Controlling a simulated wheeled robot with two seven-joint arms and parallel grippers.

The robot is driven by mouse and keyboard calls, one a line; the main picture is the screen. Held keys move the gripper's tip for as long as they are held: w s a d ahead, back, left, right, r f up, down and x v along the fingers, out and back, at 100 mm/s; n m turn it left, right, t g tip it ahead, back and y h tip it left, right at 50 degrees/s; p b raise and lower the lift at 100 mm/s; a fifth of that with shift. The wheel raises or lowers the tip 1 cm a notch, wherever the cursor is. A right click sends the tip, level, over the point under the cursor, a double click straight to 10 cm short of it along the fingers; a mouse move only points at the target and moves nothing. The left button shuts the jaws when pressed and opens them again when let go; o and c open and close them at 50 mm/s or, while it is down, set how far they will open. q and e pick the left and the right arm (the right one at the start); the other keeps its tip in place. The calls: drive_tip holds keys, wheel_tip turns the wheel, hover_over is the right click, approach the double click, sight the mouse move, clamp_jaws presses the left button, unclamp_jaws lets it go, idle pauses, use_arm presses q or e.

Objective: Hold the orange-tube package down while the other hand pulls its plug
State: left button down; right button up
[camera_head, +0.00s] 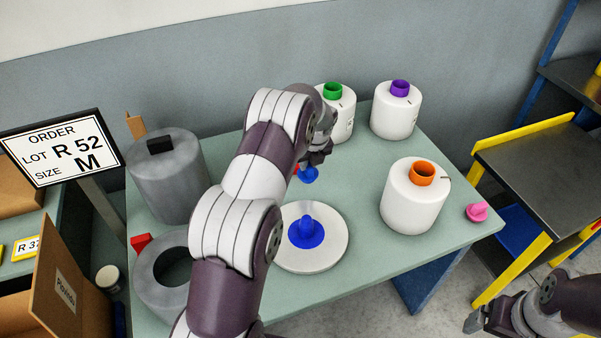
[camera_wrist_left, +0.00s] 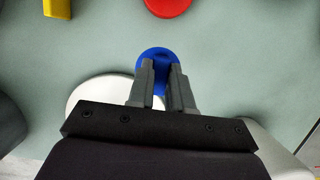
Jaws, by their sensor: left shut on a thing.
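The orange-tube package (camera_head: 409,208) is a white cylinder standing upright at the right of the table, with an orange tube (camera_head: 422,172) in its top. The tube looks dark inside. A pink plug (camera_head: 478,212) lies to its right, near the table edge. My left gripper (camera_head: 311,163) is over the middle of the table, left of and apart from this package. It is shut on a small blue plug (camera_head: 309,175), which also shows between the fingertips in the left wrist view (camera_wrist_left: 157,57). My right gripper (camera_head: 474,322) is low at the right, off the table; its fingers are unclear.
White packages with a green tube (camera_head: 333,91) and a purple tube (camera_head: 400,88) stand at the back. A white disc (camera_head: 287,262) with a blue knob lies in front. Grey cylinders (camera_head: 168,185) stand at the left. A yellow-edged shelf (camera_head: 540,160) is at the right.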

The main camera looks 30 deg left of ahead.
sight(301, 174)
use_arm(q)
drive_tip(key=shift+s+a+f, duration=0.15)
drive_tip(key=shift+a+f, duration=0.2)
drive_tip(key=shift+a, duration=0.2)
drive_tip(key=shift+s+a+f, duration=0.1)
drive_tip(key=shift+a+f, duration=0.2)
drive_tip(key=shift+a, duration=0.2)
drive_tip(key=shift+f+p, duration=0.35)
drive_tip(key=shift+f, duration=1.7)
drive_tip(key=shift+f, duration=0.1)
drive_tip(key=c, duration=1)
unclamp_jaws()
drive_tip(key=shift+c, duration=0.2)
drive_tip(key=d+v, duration=0.1)
drive_tip(key=v, duration=1.2)
drive_tip(key=s+d+r+n+h, duration=0.1)
drive_tip(key=s+d+n, duration=0.5)
drive_tip(key=s+n, duration=0.6)
drive_tip(key=s+d+r+n+h, duration=0.1)
drive_tip(key=s+d+n, duration=0.5)
drive_tip(key=s+n, duration=0.7)
drive_tip(key=shift+s+d+r+n+g+h+b, duration=0.2)
drive_tip(key=shift+d+n+g+h+b, duration=0.1)
drive_tip(key=shift+n+g, duration=0.1)
